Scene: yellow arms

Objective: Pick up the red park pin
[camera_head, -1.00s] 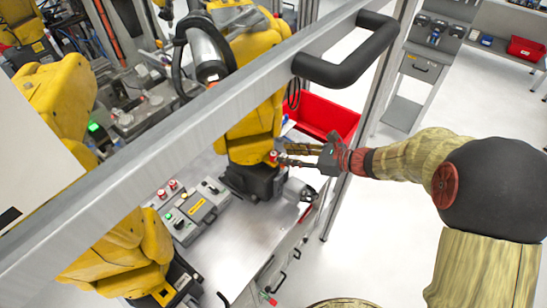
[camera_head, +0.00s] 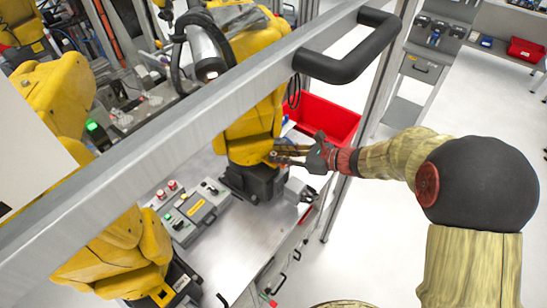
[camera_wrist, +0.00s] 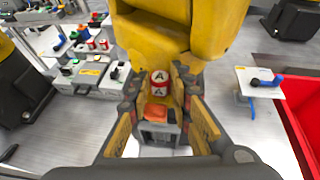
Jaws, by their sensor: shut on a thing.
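The red park pin (camera_wrist: 160,77), a small red and white cylinder marked with the letter A, shows in the wrist view between my gripper's fingertips (camera_wrist: 159,88), just in front of the yellow robot arm. My gripper is shut on it. In the head view my gripper (camera_head: 284,155) reaches left to the lower part of the yellow arm (camera_head: 250,135), and the pin is too small and covered there to make out clearly. A grey block with an orange top (camera_wrist: 156,112) shows between the fingers, nearer the wrist camera; I cannot tell what it belongs to.
A metal rail with a black handle (camera_head: 345,55) crosses the head view above the worktable (camera_head: 235,245). A red bin (camera_head: 325,118) stands behind my gripper. Grey control boxes with buttons (camera_head: 190,212) lie at left.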

